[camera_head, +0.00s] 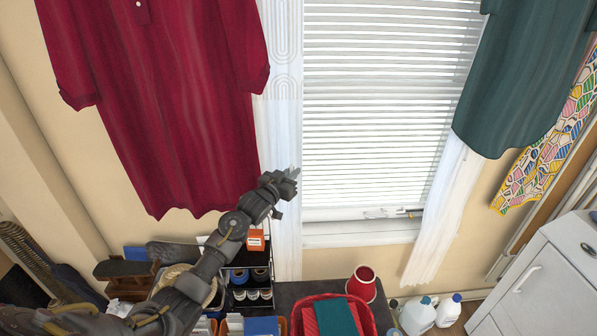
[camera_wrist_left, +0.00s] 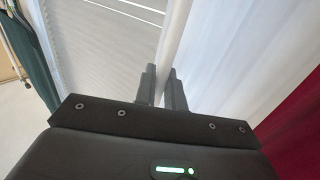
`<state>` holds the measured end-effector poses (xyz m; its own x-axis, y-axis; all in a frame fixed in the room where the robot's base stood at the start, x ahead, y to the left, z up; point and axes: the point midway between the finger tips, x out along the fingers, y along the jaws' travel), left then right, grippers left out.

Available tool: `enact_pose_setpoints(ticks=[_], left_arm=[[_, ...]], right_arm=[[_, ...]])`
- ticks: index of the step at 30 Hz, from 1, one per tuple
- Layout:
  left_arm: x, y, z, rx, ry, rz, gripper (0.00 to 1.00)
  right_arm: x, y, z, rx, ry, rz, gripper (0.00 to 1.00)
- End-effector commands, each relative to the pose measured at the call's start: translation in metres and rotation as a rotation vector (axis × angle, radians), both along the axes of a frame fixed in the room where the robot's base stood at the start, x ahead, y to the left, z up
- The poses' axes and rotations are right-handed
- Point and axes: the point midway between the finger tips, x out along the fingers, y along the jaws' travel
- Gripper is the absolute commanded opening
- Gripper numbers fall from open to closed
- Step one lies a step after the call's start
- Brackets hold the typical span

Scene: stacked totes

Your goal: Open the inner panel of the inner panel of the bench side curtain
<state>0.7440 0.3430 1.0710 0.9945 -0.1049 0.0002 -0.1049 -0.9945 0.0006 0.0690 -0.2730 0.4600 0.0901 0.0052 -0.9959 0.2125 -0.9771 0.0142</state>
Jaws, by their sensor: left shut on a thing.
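A sheer white curtain panel (camera_head: 284,135) hangs at the left side of the window, partly behind a red garment. A second white panel (camera_head: 440,205) hangs at the window's right side. My left gripper (camera_head: 293,174) reaches up to the inner edge of the left panel, beside the blinds. In the left wrist view, its fingers (camera_wrist_left: 163,88) are shut on the edge of the white curtain (camera_wrist_left: 225,60), with the blinds to the left. My right gripper is in neither view.
A dark red garment (camera_head: 175,100) hangs left of the window and a dark green one (camera_head: 520,80) hangs right. Below are a shelf with small items, a red basket (camera_head: 300,318), a red cup (camera_head: 361,283), white jugs (camera_head: 418,315) and a white cabinet (camera_head: 550,285).

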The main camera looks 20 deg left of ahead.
Motion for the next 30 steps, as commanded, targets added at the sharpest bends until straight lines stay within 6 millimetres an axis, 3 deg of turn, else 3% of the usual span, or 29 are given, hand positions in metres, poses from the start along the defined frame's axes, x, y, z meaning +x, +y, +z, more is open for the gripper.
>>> enact_pose_setpoints(ticks=[8,9,12,23,30], left_arm=[[0.0,0.0,-0.002,0.0,0.004,-0.001,0.0],[0.0,-0.001,-0.002,0.0,0.004,-0.001,0.15],[0.0,-0.001,-0.002,0.0,0.003,-0.001,0.28],[-0.005,0.0,-0.002,0.001,0.001,-0.001,0.28],[-0.042,0.004,-0.004,0.002,0.001,0.0,0.28]], right_arm=[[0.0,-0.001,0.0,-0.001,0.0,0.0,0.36],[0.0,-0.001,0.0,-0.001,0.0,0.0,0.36],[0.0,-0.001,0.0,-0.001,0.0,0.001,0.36],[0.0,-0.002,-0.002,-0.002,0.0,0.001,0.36],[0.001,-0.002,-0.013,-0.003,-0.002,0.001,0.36]])
